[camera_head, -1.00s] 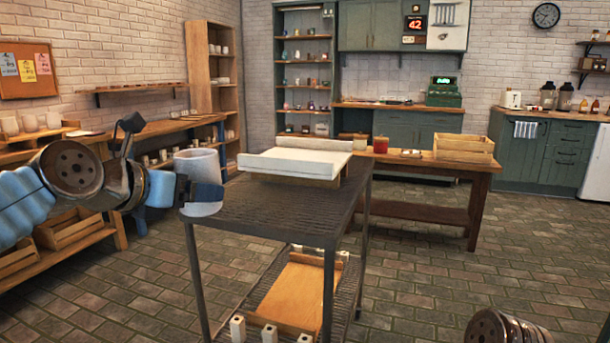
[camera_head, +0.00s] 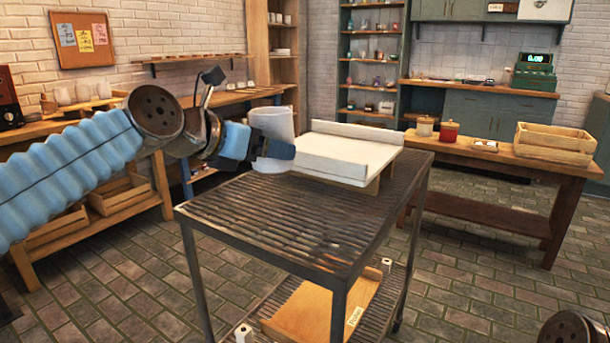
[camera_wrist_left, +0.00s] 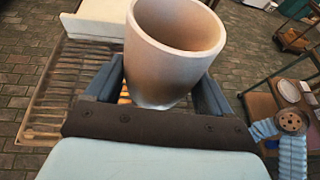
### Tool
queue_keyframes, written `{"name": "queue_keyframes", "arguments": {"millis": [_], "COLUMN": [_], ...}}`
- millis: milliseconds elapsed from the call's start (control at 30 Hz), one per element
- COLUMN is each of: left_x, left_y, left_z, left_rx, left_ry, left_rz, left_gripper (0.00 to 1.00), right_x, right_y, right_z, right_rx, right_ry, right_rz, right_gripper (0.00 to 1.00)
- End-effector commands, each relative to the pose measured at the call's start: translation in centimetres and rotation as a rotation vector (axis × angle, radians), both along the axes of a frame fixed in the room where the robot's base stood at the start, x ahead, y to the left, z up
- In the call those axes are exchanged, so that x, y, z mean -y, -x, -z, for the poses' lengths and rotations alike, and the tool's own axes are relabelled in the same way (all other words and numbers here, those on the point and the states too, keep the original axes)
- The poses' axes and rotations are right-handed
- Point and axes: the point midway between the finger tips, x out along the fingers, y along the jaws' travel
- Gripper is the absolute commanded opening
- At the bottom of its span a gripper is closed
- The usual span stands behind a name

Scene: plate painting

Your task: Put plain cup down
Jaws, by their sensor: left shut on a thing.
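The plain cup (camera_head: 270,121), pale grey-white and without any pattern, is upright in my left gripper (camera_head: 275,150). The gripper is shut on it, with its fingers covering the cup's middle in the head view. In the left wrist view the cup (camera_wrist_left: 175,62) stands between the two fingers (camera_wrist_left: 158,92), its mouth open and its inside empty. The cup is by the left edge of the dark slatted cart (camera_head: 250,225), left of the white board (camera_head: 350,150). I cannot tell whether its base touches the cart. My right gripper is out of view.
The white board covers the cart's far part; the near slatted top is bare. A lower shelf holds a wooden tray (camera_head: 310,310). Behind are a wooden table with a crate (camera_head: 555,145), a red jar (camera_head: 449,132), and shelves with cups along the left wall.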

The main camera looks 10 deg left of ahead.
Motion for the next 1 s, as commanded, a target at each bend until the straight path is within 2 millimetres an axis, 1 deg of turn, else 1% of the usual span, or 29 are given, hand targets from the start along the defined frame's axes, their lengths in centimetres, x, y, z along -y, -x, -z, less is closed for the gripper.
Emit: {"name": "queue_keyframes", "arguments": {"millis": [33, 200, 267, 300, 400, 500, 667, 767, 800, 900, 1000], "left_x": [-0.6, -2.6, -3.2, -3.5, -4.1, -4.5, -4.8, -5.1, -5.1, -5.0, -5.0], "left_y": [-1.2, -5.7, -7.1, -7.7, -9.0, -9.9, -10.5, -11.1, -11.0, -11.0, -11.0], "left_z": [0.7, 3.0, 4.0, 5.1, 6.8, 7.7, 8.5, 9.8, 10.6, 12.1, 12.2], "left_rx": [-0.002, -0.004, -0.004, -0.004, -0.002, 0.001, 0.001, -0.001, -0.002, 0.000, 0.001], "left_ry": [0.002, 0.001, 0.003, 0.001, 0.001, 0.001, 0.002, 0.000, 0.001, 0.000, 0.001], "left_rz": [-0.003, -0.003, -0.003, -0.003, -0.003, -0.002, -0.003, -0.003, -0.002, -0.002, -0.002], "left_gripper": [0.29, 0.29, 0.29, 0.29, 0.29, 0.29, 0.29, 0.29, 0.29, 0.29, 0.29], "right_x": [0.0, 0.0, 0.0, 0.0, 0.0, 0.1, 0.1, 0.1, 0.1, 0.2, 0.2], "right_y": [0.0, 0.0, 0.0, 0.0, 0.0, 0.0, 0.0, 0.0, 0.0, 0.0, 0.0], "right_z": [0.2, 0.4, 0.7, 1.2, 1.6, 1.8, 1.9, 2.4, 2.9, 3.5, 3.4], "right_rx": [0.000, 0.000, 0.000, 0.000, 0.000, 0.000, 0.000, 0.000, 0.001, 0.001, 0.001], "right_ry": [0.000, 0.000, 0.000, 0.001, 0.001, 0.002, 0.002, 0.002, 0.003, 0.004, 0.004], "right_rz": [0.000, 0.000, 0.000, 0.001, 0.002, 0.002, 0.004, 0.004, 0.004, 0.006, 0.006], "right_gripper": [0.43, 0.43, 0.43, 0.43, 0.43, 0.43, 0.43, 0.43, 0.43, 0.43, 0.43]}}
